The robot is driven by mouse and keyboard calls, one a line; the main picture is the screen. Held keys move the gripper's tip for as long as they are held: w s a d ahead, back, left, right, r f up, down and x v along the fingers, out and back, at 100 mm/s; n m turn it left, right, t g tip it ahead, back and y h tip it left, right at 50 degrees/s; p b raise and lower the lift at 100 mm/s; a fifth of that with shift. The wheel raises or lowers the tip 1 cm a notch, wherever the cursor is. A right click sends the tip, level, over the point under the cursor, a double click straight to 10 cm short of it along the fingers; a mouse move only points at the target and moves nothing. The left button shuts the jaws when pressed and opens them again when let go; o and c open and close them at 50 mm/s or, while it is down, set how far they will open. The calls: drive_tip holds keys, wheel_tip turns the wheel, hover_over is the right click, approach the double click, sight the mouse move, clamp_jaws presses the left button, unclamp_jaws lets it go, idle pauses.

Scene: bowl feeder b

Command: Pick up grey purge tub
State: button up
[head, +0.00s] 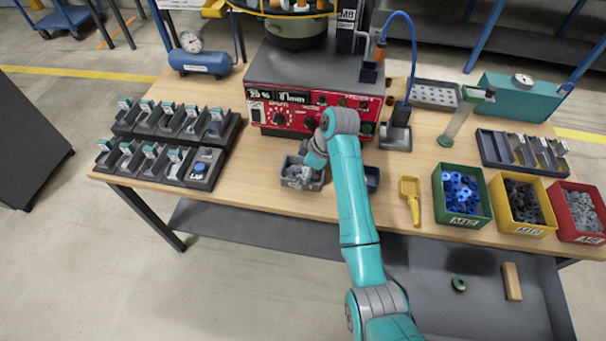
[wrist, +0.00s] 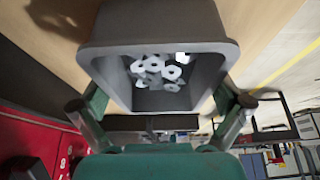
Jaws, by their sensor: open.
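The grey purge tub (head: 299,187) stands on the wooden bench in front of the red control box. It is a small open tub, and in the wrist view its grey wall (wrist: 155,22) fills the upper middle. Several pale nut-like pieces lie inside it. My gripper (wrist: 160,102) is open, with one finger on each side of the tub's near end in the wrist view. I cannot tell whether the fingers touch the tub. In the head view my gripper (head: 305,174) is over the tub and partly hides it.
A small dark blue bin (head: 373,187) stands right of the tub, partly behind my arm. A yellow scoop (head: 410,190) and a green bin (head: 462,212) are farther right. The red control box (head: 300,125) is behind. A dark rack (head: 165,150) is left, with bare bench between.

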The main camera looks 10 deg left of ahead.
drive_tip(key=shift+f, duration=0.25)
idle(0.3)
drive_tip(key=c, duration=1)
